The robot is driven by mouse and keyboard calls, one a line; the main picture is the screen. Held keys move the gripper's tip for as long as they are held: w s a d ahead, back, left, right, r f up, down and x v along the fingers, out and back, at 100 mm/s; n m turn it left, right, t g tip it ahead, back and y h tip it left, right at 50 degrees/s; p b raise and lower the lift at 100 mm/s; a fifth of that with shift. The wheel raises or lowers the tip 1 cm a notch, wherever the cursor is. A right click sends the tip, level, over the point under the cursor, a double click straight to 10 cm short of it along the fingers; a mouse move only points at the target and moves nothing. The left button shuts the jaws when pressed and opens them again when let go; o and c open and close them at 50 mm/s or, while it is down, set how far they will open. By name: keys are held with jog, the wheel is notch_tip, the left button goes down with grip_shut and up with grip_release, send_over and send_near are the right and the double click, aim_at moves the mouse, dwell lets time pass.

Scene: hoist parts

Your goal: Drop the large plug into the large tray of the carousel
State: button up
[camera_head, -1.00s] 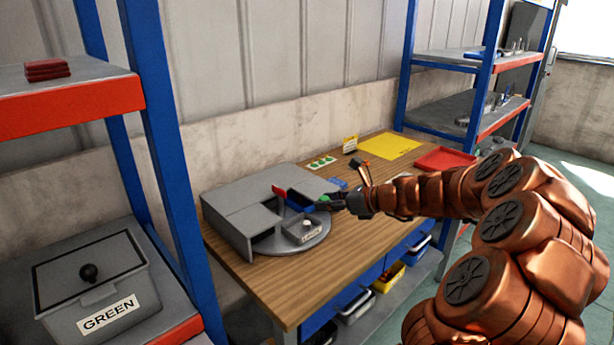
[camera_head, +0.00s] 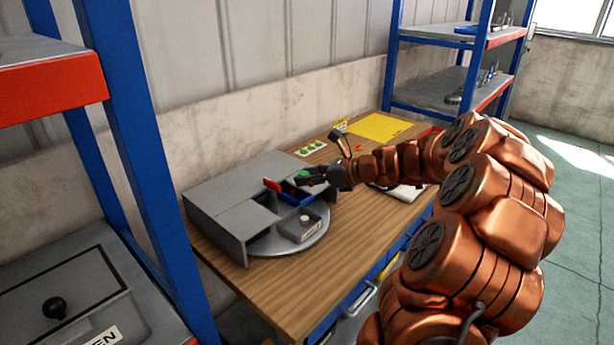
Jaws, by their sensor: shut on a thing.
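The carousel is a grey box housing (camera_head: 228,205) with a round grey turntable (camera_head: 310,243) partly under it, on the wooden bench. A blue tray (camera_head: 297,194) with a red piece (camera_head: 272,185) at its left end lies on the turntable near the housing. A smaller grey tray (camera_head: 301,227) with a pale round piece in it is in front. My gripper (camera_head: 308,176) is just behind and above the blue tray. It is shut on a small green thing (camera_head: 303,173), which looks like the plug; the dark fingers hide most of it.
A blue shelf post (camera_head: 140,150) stands at left. The bench front right of the carousel is clear.

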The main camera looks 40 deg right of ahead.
jog(key=shift+f+b, duration=2.05)
jog(key=shift+f, duration=0.15)
jog(key=o, duration=0.9)
jog(key=shift+r, duration=0.1)
jog(key=v, duration=1.2)
